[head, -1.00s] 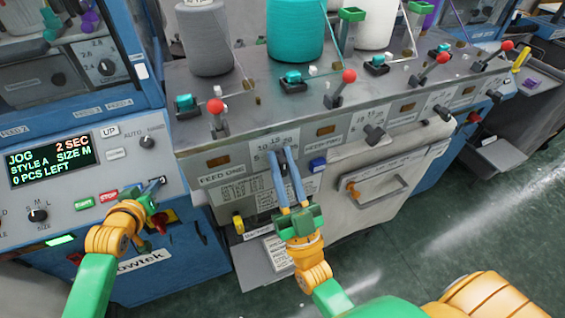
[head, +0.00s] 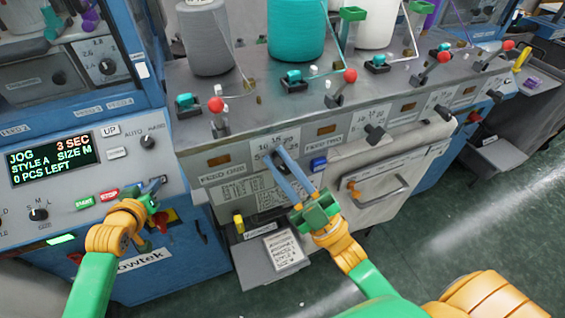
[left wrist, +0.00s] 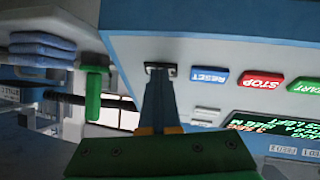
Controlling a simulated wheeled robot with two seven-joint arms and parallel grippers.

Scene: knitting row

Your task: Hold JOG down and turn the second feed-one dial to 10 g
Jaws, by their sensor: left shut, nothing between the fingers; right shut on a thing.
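The control panel's display (head: 52,162) reads JOG, 3 SEC, STYLE A, SIZE M, 0 PCS LEFT. My left gripper (head: 160,182) is shut and empty, with its fingertips against the panel right of the red STOP button (head: 109,195). In the left wrist view its tips meet a small dark-framed control (left wrist: 160,67) beside the blue RESET button (left wrist: 208,75); they hide most of it. My right gripper (head: 281,155) is shut on the dial at the numbered scale plate (head: 262,146), right of the FEED ONE label (head: 222,178). The fingers cover its pointer, so its setting cannot be told.
Red-knobbed levers (head: 217,105) and yarn cones (head: 296,32) stand on the metal top above the dial. A blue button (head: 319,164) and a drawer with a bar handle (head: 381,187) lie right of my right gripper. Open floor (head: 470,225) is at right.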

